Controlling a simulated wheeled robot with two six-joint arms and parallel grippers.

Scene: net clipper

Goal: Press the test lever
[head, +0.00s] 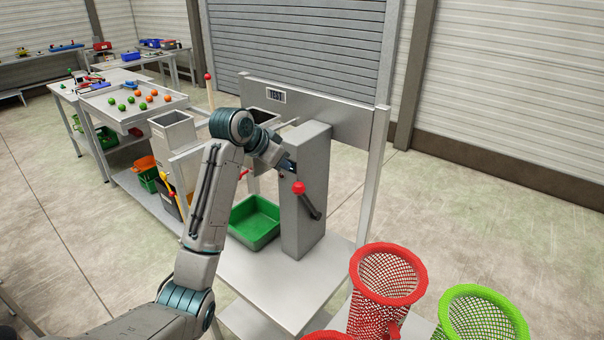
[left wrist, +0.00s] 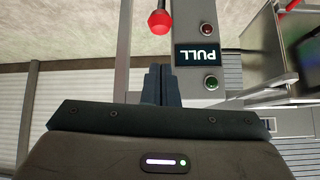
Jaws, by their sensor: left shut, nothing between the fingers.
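The test stand is a tall grey post (head: 305,180) with a plate behind it carrying a TEST sign (head: 276,96). A dark lever (head: 310,206) with a red knob (head: 299,188) is on the post's side. The knob also shows at the top of the left wrist view (left wrist: 160,20). My left gripper (head: 287,166) is shut and empty, close to the post and just above the knob in the head view. Its closed fingers (left wrist: 161,84) point toward the knob with a gap between. A panel reading PULL (left wrist: 199,54) appears upside down beside them. My right gripper is out of view.
A green tray (head: 254,222) sits on the stand's base left of the post. A red net basket (head: 388,275) and a green one (head: 483,315) stand at front right. A table with orange and green balls (head: 133,104) is at back left. Open floor lies right.

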